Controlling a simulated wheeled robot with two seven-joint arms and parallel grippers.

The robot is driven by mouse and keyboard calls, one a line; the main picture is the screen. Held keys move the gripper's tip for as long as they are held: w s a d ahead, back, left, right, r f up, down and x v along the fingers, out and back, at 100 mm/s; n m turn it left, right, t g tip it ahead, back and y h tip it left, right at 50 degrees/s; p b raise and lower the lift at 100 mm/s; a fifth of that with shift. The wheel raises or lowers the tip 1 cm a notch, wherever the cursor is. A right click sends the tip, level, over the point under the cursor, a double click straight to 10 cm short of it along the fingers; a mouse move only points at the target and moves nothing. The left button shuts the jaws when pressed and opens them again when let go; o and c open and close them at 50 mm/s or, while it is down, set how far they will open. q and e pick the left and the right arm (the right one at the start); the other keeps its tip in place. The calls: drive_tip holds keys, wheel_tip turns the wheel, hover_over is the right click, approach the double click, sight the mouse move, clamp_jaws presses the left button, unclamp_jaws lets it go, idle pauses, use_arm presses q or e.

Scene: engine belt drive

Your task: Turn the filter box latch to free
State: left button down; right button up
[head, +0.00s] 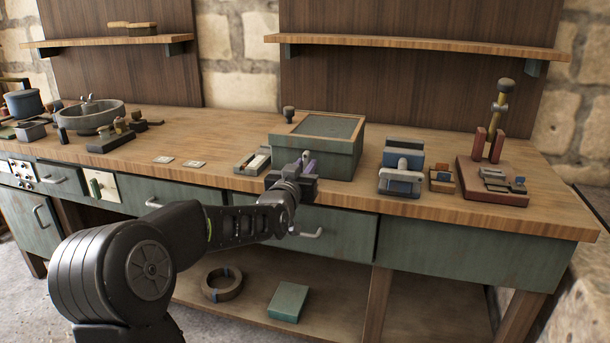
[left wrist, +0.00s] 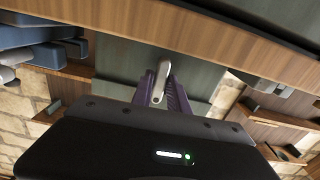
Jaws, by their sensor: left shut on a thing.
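The filter box (head: 345,166) is a dark green box with a wooden rim around its top, on the bench right of centre. My left gripper (head: 306,160) is at its front left side in the head view and covers part of that face. In the left wrist view, the two purple fingers of my left gripper (left wrist: 163,88) are shut on a small pale metal lever, the latch (left wrist: 160,80), with one finger on each side. The latch is hidden behind my gripper in the head view. My right gripper is not in view.
Left of the box lies a small tray with a pale bar (head: 256,162). To its right are a blue vise-like block (head: 402,168) and a red-brown stand (head: 487,180). A dark knob (head: 289,113) rises behind the box.

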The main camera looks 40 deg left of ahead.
use_arm(q)
drive_tip(key=shift+f+m, duration=0.15)
drive_tip(key=shift+m, duration=0.15)
drive_tip(key=c, duration=1.4)
unclamp_jaws()
drive_tip(key=v, duration=0.7)
drive_tip(key=shift+s+d, duration=0.15)
drive_tip(key=shift+s, duration=0.25)
